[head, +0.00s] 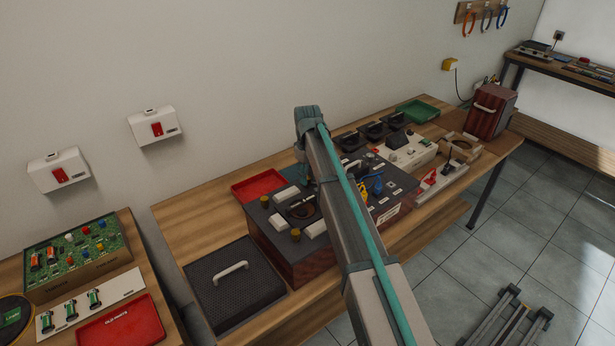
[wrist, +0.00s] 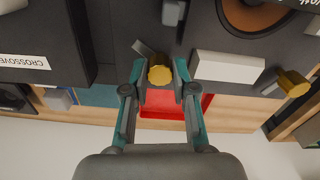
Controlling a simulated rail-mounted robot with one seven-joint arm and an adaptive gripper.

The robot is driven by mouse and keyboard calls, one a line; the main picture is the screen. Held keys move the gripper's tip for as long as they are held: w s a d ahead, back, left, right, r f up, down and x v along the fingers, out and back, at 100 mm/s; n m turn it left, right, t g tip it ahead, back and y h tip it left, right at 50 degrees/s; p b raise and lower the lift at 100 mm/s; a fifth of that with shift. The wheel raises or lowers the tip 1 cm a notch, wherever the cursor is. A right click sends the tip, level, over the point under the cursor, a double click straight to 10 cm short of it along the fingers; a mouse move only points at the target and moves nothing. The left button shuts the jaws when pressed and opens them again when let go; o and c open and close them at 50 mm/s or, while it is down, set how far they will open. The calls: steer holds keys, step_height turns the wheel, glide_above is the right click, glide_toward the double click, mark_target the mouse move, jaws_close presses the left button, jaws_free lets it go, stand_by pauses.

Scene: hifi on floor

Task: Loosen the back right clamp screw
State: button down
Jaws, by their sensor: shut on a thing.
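The back right clamp screw, a brass-yellow knob (wrist: 159,75), stands between my fingertips in the wrist view. My gripper (wrist: 160,80) is shut on it from above, one finger on each side. A second brass screw, the back left one (head: 265,201), also shows in the wrist view (wrist: 292,84). A third (head: 295,234) is at the front left. The round speaker cone (head: 300,211) lies between them.
A white bar (wrist: 228,66) lies close beside the gripped screw. A red tray (head: 258,184) sits behind the box. A black grille with a white handle (head: 236,288) lies to the left. Tools and switch boxes crowd the right. A green tray (head: 417,111) is further back.

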steer(key=shift+n, duration=1)
steer(key=c, duration=0.9)
jaws_free()
steer(key=shift+r, duration=0.1)
step_height(320, 180, up, 12)
steer(key=shift+f, duration=0.1)
